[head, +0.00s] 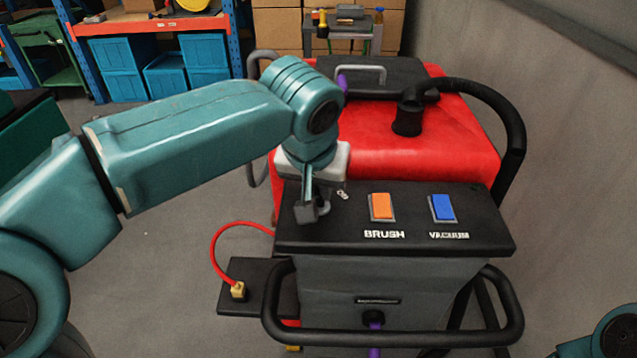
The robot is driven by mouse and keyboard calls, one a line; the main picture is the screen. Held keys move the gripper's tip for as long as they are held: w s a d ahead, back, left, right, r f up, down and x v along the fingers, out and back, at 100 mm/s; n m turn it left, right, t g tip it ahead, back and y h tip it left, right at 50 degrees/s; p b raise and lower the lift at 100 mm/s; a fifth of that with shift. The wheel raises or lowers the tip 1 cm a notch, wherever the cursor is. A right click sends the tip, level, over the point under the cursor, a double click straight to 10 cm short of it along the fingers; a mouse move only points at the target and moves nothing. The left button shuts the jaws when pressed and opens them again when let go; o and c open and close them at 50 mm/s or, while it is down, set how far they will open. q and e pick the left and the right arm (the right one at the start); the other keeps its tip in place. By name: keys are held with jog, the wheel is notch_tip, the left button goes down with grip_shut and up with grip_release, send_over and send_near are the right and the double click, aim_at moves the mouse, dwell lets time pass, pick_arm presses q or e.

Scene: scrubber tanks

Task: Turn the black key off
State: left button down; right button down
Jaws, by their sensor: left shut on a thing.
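The red scrubber machine (410,150) has a black control panel (400,240) on its near side. My left gripper (313,210) reaches down over the left end of this panel. Its jaws are shut at the panel surface, around what seems to be the black key. The key itself is hidden by the fingers, so I cannot tell which way it is turned. A small light mark shows on the panel just right of the fingers. My right gripper is out of view; only a teal part of my right arm shows at the bottom right corner.
An orange BRUSH switch (381,207) and a blue VACUUM switch (442,208) sit right of my gripper. A black handlebar (395,338) runs along the front. A red cable with a yellow plug (238,290) is at left. A wall (570,150) stands at right.

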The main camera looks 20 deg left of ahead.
pick_arm(q)
jog(key=shift+r+n+y, duration=0.1)
jog(key=shift+n+y, duration=0.3)
jog(key=shift+n, duration=0.7)
jog(key=c, duration=1.1)
grip_release()
jog(key=shift+s+d, duration=0.1)
jog(key=shift+s, duration=0.05)
jog(key=shift+c, duration=0.2)
jog(key=p+v, duration=0.2)
jog(key=v, duration=1.4)
jog(key=shift+r+p, duration=0.2)
jog(key=shift+p, duration=0.2)
jog(key=shift+d, duration=0.1)
